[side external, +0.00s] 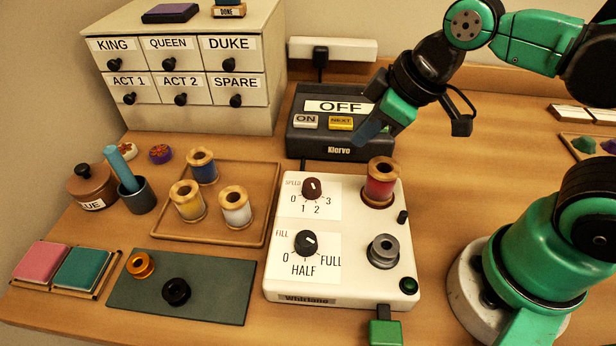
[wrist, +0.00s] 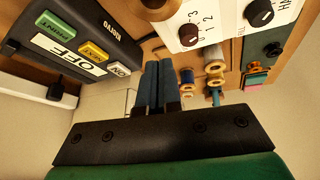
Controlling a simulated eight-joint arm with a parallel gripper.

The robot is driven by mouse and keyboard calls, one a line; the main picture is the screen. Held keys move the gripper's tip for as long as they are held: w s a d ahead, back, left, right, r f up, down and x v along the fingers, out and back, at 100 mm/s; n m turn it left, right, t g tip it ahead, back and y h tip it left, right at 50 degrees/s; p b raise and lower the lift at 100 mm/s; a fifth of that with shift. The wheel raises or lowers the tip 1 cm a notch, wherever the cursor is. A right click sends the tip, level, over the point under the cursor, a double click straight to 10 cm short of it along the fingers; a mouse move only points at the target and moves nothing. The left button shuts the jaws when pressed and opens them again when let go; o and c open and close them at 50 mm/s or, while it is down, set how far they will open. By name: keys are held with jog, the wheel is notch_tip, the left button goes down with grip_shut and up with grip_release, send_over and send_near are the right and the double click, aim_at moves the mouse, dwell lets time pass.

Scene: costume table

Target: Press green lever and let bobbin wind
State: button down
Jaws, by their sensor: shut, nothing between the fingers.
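The white winder (side external: 350,215) stands mid-table with a speed knob (side external: 312,188) and a fill knob (side external: 306,243). Its green lever (side external: 385,333) sticks out at the front right. A grey bobbin (side external: 383,251) sits on the winder's right side, behind the lever. A red thread spool (side external: 381,184) stands at the back right of it. My gripper (side external: 366,133) is shut and empty, in the air by the front of the dark control box, well away from the lever. In the wrist view its blue fingers (wrist: 157,88) are together. The lever is not visible there.
The dark control box (side external: 301,148) reads OFF and has ON and NEXT buttons. A wooden tray (side external: 216,226) of spools and a green mat (side external: 215,290) with two bobbins lie left of the winder. A drawer cabinet (side external: 262,113) stands behind.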

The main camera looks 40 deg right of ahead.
jog(key=s+a+r+n+g, duration=0.2)
jog(key=s+a+n+g, duration=0.2)
jog(key=s+n, duration=0.3)
jog(key=s+a+r+n+g+y, duration=0.1)
jog(key=s+a+n, duration=0.4)
jog(key=n, duration=0.9)
jog(key=s+r+g, duration=0.1)
jog(key=s+g, duration=0.1)
jog(key=shift+a+g, duration=0.25)
jog(key=shift+g, duration=0.15)
jog(key=shift+f, duration=0.15)
send_over(387, 337)
jog(key=f, duration=0.9)
jog(key=shift+w+d+f, duration=0.2)
jog(key=shift+w+d, duration=0.1)
jog(key=shift+f, duration=1.95)
